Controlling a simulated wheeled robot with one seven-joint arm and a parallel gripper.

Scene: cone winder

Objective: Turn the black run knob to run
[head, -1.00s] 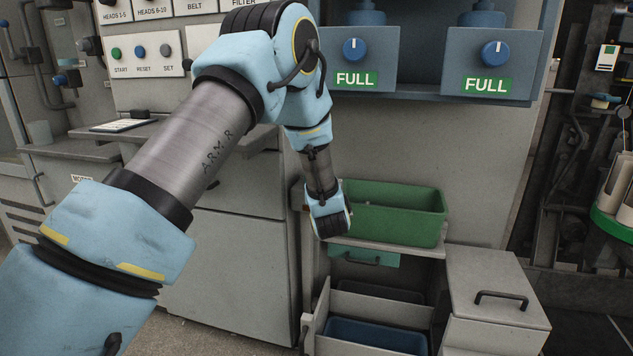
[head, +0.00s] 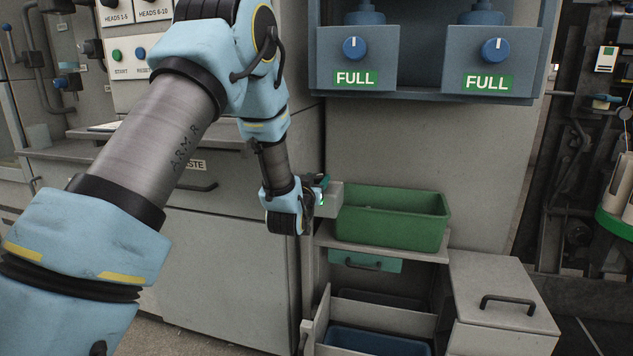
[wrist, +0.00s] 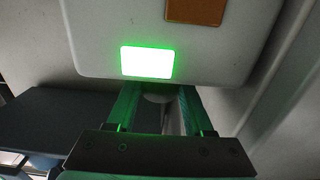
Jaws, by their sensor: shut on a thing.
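A small light-grey control box (head: 331,197) stands out from the machine at the left end of the green bin. Its lit green lamp (head: 321,200) faces my arm and glows brightly in the wrist view (wrist: 147,62). My gripper (head: 318,182) is at this box, beside the lamp. In the wrist view its two fingers (wrist: 162,112) reach to the box just below the lamp. They are shut on the run knob, which is mostly hidden between them. I cannot read the knob's pointer or any position marks.
The green bin (head: 390,236) sits on a shelf right of my gripper. Below it are an open drawer (head: 375,312) and a grey cabinet (head: 500,290). Two blue units with FULL labels (head: 355,78) hang above. An orange-brown plate (wrist: 196,10) is on the box.

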